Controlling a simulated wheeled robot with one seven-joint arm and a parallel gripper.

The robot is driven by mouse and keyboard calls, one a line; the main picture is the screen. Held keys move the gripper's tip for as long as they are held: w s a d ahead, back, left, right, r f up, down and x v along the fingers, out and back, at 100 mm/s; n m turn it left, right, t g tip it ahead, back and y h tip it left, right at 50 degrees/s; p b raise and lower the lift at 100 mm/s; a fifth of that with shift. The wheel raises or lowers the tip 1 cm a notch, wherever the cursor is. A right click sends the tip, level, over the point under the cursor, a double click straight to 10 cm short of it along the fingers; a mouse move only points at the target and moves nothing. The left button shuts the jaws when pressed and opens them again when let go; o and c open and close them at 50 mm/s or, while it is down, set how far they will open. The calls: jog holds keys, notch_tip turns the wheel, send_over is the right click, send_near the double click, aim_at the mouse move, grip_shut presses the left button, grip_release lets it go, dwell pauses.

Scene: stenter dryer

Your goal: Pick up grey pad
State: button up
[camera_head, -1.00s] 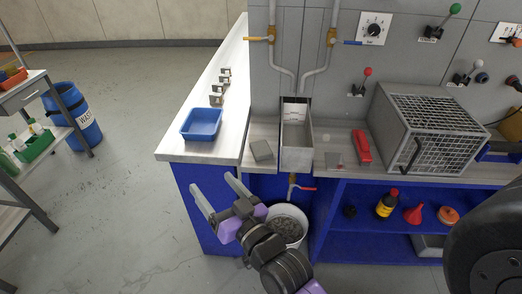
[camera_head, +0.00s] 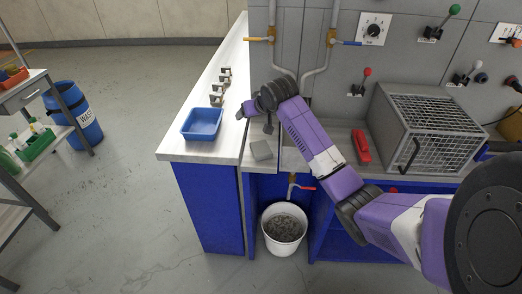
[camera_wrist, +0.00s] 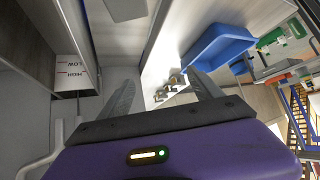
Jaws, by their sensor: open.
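The grey pad (camera_head: 261,150) is a small flat block on the worktop, between the blue tray and the metal tank. In the wrist view, a pale grey flat piece at the top edge (camera_wrist: 126,9) looks like the pad, partly cut off. My gripper (camera_head: 254,120) is above the worktop, just behind the pad in the picture, and does not appear to touch it. In the wrist view its two fingers (camera_wrist: 162,80) are spread apart with nothing between them.
The blue tray (camera_head: 202,123) is left of the pad. Several small metal clips (camera_head: 221,85) stand behind it. A red-handled tool (camera_head: 361,146) and a wire cage (camera_head: 424,125) are to the right. A white bucket (camera_head: 284,246) stands below.

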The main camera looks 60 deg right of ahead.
aim_at(261, 148)
jog(key=s+a+f+g, duration=0.1)
jog(key=s+f, duration=0.1)
jog(key=s+a+f+g+y, duration=0.1)
jog(key=s+f, duration=0.1)
jog(key=s+f+m+g+y, duration=0.1)
jog(key=s+f+g, duration=0.1)
jog(key=f, duration=0.1)
jog(key=shift+s+a, duration=0.15)
jog(key=shift+a, duration=0.25)
jog(key=shift+x, duration=1.15)
jog(key=shift+w+d+f+p, duration=0.2)
jog(key=shift+d+f+p, duration=0.15)
jog(key=shift+f, duration=0.15)
jog(key=x, duration=0.3)
jog(key=shift+w+d+p, duration=0.1)
jog(key=shift+w+p, duration=0.1)
jog(key=shift+p, duration=0.1)
jog(key=shift+w+d+f, duration=0.15)
jog(key=shift+f, duration=0.35)
jog(key=shift+f, duration=0.2)
jog(key=c, duration=1.3)
jog(key=shift+o, duration=0.2)
jog(key=shift+r, duration=0.2)
